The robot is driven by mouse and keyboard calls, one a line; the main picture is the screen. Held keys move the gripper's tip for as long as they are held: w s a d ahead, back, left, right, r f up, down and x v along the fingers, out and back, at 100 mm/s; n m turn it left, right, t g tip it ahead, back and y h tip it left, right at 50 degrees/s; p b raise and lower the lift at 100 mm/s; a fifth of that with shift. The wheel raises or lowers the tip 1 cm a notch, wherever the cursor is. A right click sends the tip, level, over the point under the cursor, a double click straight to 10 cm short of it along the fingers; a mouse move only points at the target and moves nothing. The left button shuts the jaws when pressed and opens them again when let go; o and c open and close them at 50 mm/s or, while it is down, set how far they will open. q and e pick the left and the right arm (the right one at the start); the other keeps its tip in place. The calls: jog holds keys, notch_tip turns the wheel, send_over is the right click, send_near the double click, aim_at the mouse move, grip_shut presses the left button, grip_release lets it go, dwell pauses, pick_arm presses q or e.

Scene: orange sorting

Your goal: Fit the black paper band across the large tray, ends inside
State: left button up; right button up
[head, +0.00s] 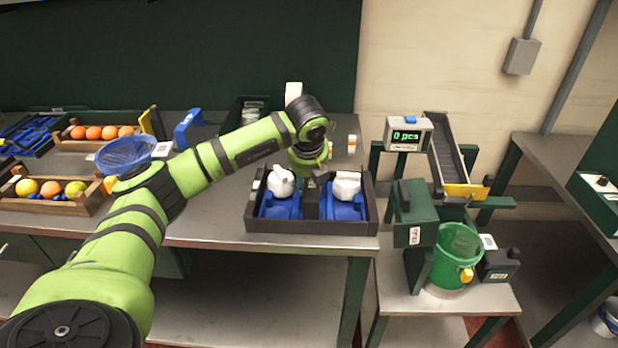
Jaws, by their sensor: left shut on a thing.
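The large tray (300,228) is a dark box near the front edge of the table, in the middle of the head view. It holds blue inserts, left (279,207) and right (343,210), with a white lumpy item on each. The black paper band (311,204) shows as a dark strip between the two blue parts. My left gripper (317,178) is over the middle of the tray, shut on the band. The wrist partly hides the grip and the band's far end. I cannot tell whether both ends lie inside the walls. My right gripper is not in view.
Wooden crates of oranges (95,133) and mixed fruit (50,190), and a blue net scoop (126,152), are at the left. A counter display (407,133), a chute (447,150) and a green bucket (457,256) stand at the right. Bare table lies left of the tray.

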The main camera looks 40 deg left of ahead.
pick_arm(q)
jog(key=shift+f+b, duration=0.55)
jog(key=shift+f, duration=0.1)
dwell(0.7)
jog(key=o, duration=0.9)
jog(key=shift+c, duration=0.2)
jog(key=o, duration=0.4)
jog(key=shift+r, duration=0.15)
jog(key=shift+r+p, duration=2.45)
jog(key=shift+r, duration=1.5)
